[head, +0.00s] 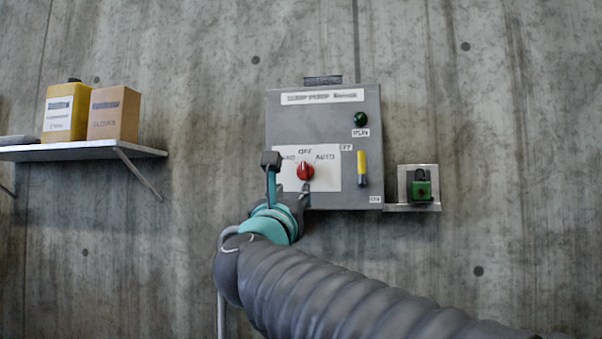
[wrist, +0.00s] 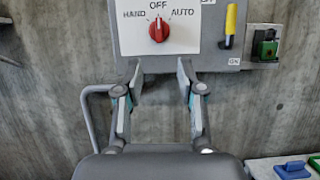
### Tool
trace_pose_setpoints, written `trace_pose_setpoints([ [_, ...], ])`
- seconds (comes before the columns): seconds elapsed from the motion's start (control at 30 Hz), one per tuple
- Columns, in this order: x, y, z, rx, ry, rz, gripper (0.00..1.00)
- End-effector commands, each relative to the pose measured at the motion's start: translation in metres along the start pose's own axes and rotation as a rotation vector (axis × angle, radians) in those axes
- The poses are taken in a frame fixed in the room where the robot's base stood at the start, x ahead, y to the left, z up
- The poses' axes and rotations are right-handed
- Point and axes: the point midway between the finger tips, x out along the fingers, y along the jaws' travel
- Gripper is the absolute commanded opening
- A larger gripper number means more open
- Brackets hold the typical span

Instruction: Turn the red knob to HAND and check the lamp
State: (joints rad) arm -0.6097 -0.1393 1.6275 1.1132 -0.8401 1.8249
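The red knob (head: 305,171) sits on a white plate on the grey control box, marked HAND, OFF and AUTO. In the wrist view the knob (wrist: 159,29) has its white mark pointing up at OFF. The green lamp (head: 360,119) is at the box's upper right and looks dark; it is outside the wrist view. My gripper (wrist: 160,72) is open and empty, its fingers apart below the knob and not touching it. In the head view my arm and gripper (head: 290,185) cover the plate's lower left and part of the HAND label.
A yellow-handled lever (head: 362,165) is right of the knob, between OFF and ON labels. A green padlock (head: 421,187) is on a bracket beside the box. A shelf (head: 90,151) with a yellow container and a carton is at left. Blue and green items lie lower right in the wrist view.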

Motion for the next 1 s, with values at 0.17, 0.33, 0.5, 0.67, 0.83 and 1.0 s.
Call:
trace_pose_setpoints([
  [0.17,0.016,0.001,0.001,0.003,0.000,0.000,0.39],
  [0.33,0.046,0.002,0.002,0.002,0.000,0.002,0.39],
  [0.5,0.078,0.002,0.002,0.001,0.000,0.002,0.39],
  [0.67,0.105,0.003,0.001,0.001,0.001,0.004,0.39],
  [0.83,0.126,0.003,0.002,0.002,0.000,0.005,0.39],
  [1.0,0.135,0.003,0.001,0.003,0.000,0.006,0.39],
])
